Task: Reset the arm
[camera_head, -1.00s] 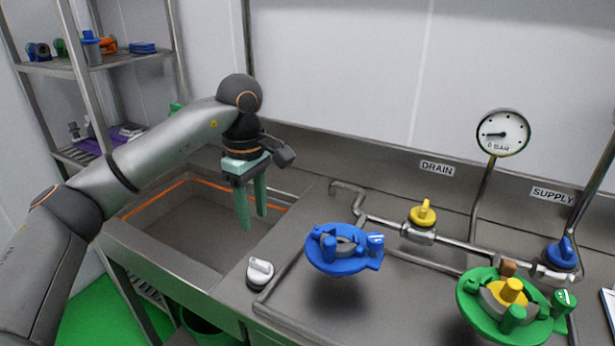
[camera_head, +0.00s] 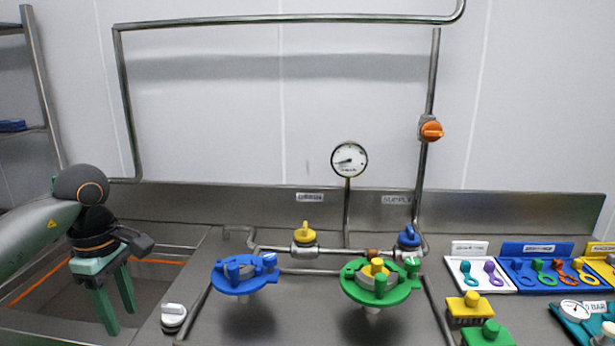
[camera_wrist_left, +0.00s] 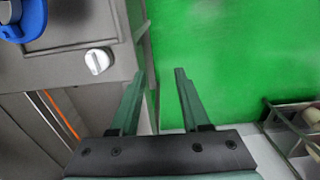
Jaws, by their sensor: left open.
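My left gripper (camera_head: 118,308) hangs over the sink basin at the left of the head view, its two green fingers spread and pointing down, with nothing between them. In the left wrist view the fingers (camera_wrist_left: 160,75) are apart and empty, with green floor beyond them. My right gripper is not in view. No object is in contact with the left fingers.
The sink (camera_head: 40,318) lies at the left. A white knob (camera_head: 174,316) sits on the counter beside it. A blue fitting (camera_head: 243,275) and a green fitting (camera_head: 382,283) stand before the pipe. Trays (camera_head: 482,274) and brushes (camera_head: 468,308) are at the right.

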